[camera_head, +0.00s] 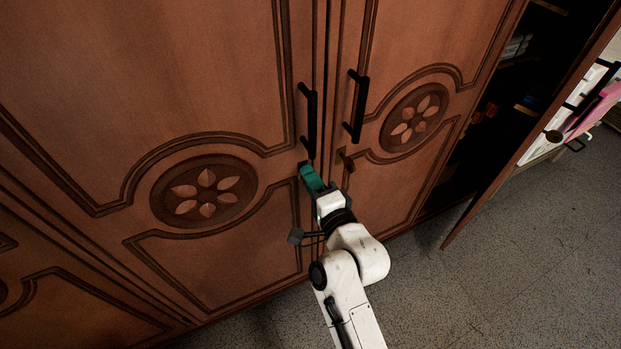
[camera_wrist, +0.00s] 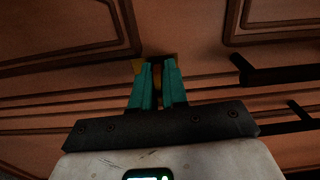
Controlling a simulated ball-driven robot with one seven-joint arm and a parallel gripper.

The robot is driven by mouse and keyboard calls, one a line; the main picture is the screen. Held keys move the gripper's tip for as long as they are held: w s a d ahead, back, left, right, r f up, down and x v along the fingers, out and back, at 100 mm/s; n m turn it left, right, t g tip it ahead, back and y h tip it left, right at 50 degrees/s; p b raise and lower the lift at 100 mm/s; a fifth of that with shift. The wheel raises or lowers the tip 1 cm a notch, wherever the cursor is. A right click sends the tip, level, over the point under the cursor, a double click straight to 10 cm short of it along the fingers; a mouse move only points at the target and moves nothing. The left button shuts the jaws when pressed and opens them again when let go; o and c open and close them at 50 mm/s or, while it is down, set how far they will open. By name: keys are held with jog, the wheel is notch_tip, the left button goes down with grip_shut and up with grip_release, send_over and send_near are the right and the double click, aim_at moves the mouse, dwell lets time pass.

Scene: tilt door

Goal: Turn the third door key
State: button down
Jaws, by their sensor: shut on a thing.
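The wooden wardrobe (camera_head: 225,95) fills much of the head view, with dark carved rosettes on its doors. My gripper (camera_head: 307,172) reaches up to the lock on the left door of the middle pair, just below that door's black handle (camera_head: 308,120). Its teal fingers also show in the wrist view (camera_wrist: 158,75), close to the door. They are shut on a small brass-coloured key (camera_wrist: 157,77), mostly hidden between them. A brass plate (camera_wrist: 137,67) shows beside the fingers. The key's angle cannot be told.
The neighbouring door to the right has a black handle (camera_head: 357,105) and its own brass lock fitting (camera_head: 346,161). Farther right, a wardrobe door (camera_head: 540,120) stands open before dark shelves. Grey speckled floor (camera_head: 530,255) is clear at the lower right.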

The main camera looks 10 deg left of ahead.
jog(key=n+b, duration=0.1)
jog(key=n, duration=0.1)
jog(key=n+b, duration=0.1)
jog(key=n, duration=0.1)
jog(key=shift+f+n, duration=0.2)
jog(key=shift+n, duration=0.1)
jog(key=n+b, duration=0.2)
jog(key=n, duration=0.2)
jog(key=shift+n+b, duration=0.3)
jog(key=shift+b, duration=0.05)
jog(key=n+b, duration=0.2)
jog(key=n, duration=0.2)
jog(key=shift+n+b, duration=1.05)
jog(key=shift+n, duration=0.95)
jog(key=c, duration=1.2)
grip_release()
jog(key=shift+r, duration=0.15)
jog(key=shift+c, duration=0.2)
jog(key=v, duration=1.1)
jog(key=shift+b, duration=0.3)
jog(key=shift+w, duration=0.15)
